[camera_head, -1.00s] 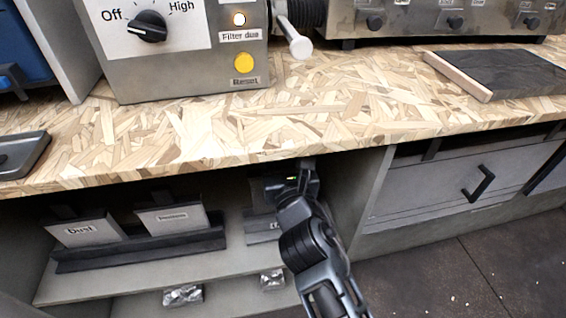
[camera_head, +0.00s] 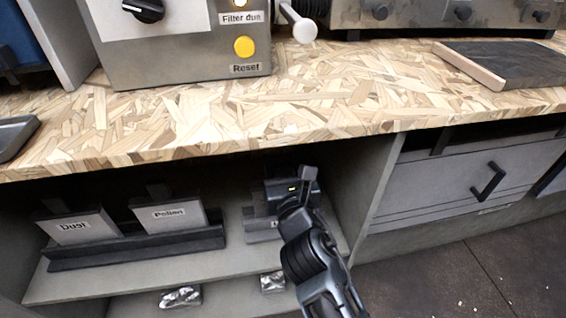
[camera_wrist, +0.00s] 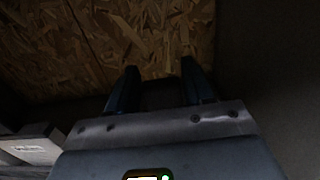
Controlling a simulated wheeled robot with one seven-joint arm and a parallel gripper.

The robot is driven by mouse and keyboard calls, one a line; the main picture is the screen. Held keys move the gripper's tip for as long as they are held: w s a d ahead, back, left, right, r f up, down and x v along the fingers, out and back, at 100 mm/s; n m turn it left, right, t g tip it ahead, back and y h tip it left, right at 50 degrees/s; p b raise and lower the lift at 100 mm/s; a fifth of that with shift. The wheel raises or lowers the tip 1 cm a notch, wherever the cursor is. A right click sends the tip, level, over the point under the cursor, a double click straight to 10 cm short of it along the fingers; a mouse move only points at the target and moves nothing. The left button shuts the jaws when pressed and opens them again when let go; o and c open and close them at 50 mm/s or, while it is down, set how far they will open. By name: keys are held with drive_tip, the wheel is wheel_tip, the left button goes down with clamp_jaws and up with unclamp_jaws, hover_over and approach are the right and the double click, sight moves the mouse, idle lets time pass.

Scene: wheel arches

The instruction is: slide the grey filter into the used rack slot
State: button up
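My gripper (camera_head: 308,180) is inside the shelf bay under the bench, above and in front of a small grey rack (camera_head: 262,232). The rack's label is mostly hidden by my gripper, so I cannot read it. A grey upright piece shows at this rack, but I cannot tell whether it is the grey filter. In the wrist view my gripper's two dark fingers (camera_wrist: 160,88) stand apart. Two grey filters, labelled Dust (camera_head: 75,228) and Pollen (camera_head: 168,215), stand in a dark rack to the left.
The chipboard bench top (camera_head: 200,120) overhangs the bay closely; its underside fills the upper wrist view. A grey divider (camera_head: 375,185) bounds the bay on the right, beside a drawer (camera_head: 460,180). Crumpled silvery packets (camera_head: 180,297) lie on the lower shelf.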

drive_tip(key=o, duration=0.4)
drive_tip(key=shift+s, duration=0.1)
drive_tip(key=p+v, duration=0.1)
drive_tip(key=v, duration=1.5)
drive_tip(key=shift+s+p, duration=0.3)
drive_tip(key=shift+p, duration=0.1)
drive_tip(key=shift+d, duration=0.1)
